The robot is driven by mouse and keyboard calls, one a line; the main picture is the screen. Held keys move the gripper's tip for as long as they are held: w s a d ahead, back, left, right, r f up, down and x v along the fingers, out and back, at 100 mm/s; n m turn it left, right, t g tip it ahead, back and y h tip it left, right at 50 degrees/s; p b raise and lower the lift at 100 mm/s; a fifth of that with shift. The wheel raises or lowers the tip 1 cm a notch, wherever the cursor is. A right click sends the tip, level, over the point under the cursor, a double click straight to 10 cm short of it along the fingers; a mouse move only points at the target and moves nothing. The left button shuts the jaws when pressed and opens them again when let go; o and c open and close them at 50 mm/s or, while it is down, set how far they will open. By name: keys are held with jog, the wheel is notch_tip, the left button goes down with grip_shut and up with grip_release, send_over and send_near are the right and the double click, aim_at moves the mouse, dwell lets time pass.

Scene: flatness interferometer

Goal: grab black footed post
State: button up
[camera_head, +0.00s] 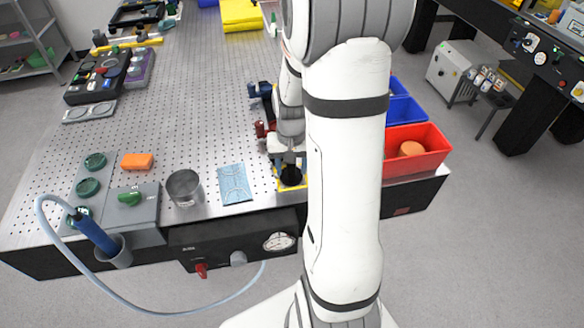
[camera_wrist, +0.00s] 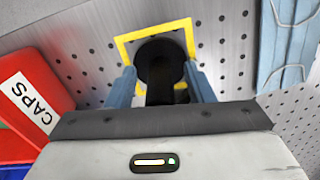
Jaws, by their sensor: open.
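The black footed post (camera_head: 291,176) stands inside a yellow square outline on the perforated table, near its front edge. In the wrist view the post (camera_wrist: 158,62) shows its round dark foot and shaft between my two blue-grey fingers. My gripper (camera_wrist: 161,72) is open, with one finger on each side of the post; I cannot tell whether either finger touches it. In the head view my gripper (camera_head: 288,158) is just above and behind the post and hides part of it.
A blue sheet (camera_head: 235,184) and a metal cup (camera_head: 184,187) lie left of the post. A red bin (camera_head: 434,140) labelled CAPS in the wrist view (camera_wrist: 38,92) and blue bins (camera_head: 401,112) are to the right. Small red and blue items (camera_head: 262,91) stand behind my gripper.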

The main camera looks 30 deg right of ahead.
jog(key=shift+f, duration=0.15)
grip_shut()
dwell(0.4)
